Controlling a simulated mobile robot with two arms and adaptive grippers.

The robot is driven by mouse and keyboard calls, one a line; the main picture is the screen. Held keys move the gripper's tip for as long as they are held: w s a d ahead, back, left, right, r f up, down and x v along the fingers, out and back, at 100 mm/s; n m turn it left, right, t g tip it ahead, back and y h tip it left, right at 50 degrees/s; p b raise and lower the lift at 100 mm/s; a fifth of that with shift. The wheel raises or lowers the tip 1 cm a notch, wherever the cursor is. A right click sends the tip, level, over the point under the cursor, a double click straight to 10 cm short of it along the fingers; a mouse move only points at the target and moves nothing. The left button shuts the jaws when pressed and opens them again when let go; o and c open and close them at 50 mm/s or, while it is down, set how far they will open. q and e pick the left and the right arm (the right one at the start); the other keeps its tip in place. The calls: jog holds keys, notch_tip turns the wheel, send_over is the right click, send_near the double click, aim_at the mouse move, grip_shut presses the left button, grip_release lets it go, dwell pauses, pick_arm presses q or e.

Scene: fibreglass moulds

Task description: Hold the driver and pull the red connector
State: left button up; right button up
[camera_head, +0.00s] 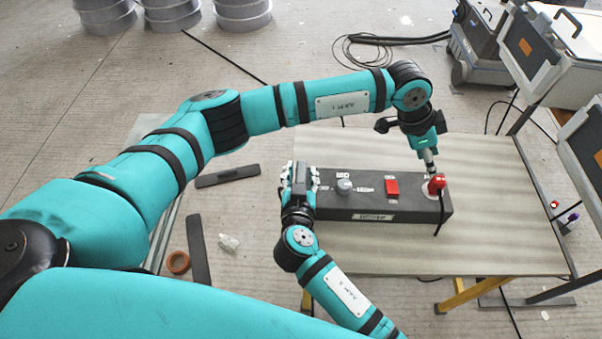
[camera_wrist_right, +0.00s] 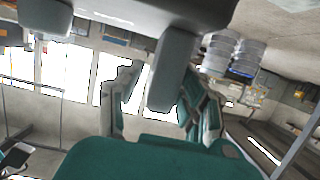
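The driver (camera_head: 345,208) is a long dark grey box lying on the workbench. On its top are a grey knob (camera_head: 344,187) and a red switch (camera_head: 392,187). The red connector (camera_head: 436,185) sits on a round light plate at its right end, with a black cable running down from it. My left gripper (camera_head: 431,167) points down, its narrow fingertips just above or at the connector; contact is unclear. My right gripper (camera_head: 298,178) is at the driver's left end. Its fingers overlap that end, and its grip is unclear. The right wrist view shows neither driver nor connector.
The light workbench (camera_head: 510,225) is clear in front of and behind the driver. A grey machine (camera_head: 478,50) with hoses stands at the back right. Dark flat bars (camera_head: 228,176) and a brown ring (camera_head: 178,262) lie at the left. My left arm spans above the bench.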

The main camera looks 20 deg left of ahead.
grip_shut()
dwell(0.4)
jog(key=shift+o, duration=1.8)
grip_release()
